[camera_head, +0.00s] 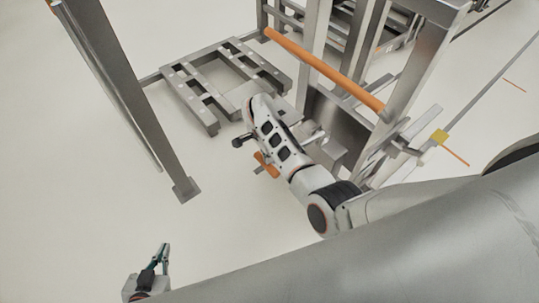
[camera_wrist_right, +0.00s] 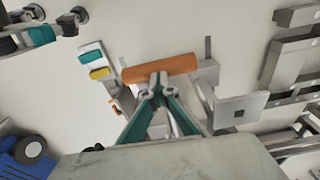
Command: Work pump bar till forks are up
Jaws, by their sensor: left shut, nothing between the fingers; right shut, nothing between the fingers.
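The lifter's grey metal fork frame (camera_head: 190,100) lies low, close to the floor, left of its upright posts. A small orange bar (camera_head: 267,164) shows below my right arm in the head view. In the right wrist view, an orange bar (camera_wrist_right: 160,68) lies crosswise just past my right gripper (camera_wrist_right: 158,80). That gripper is shut and its tips overlap the bar's lower edge; I cannot tell whether they touch. My right fingers are hidden in the head view. My left gripper (camera_head: 164,256) is shut and empty over bare floor at lower left.
A long orange handle (camera_head: 322,68) spans the lifter's metal frame. A metal post (camera_head: 130,95) stands at left, its foot on the floor. A yellow piece (camera_head: 439,136) sits on a thin rod at right. The floor at left is clear.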

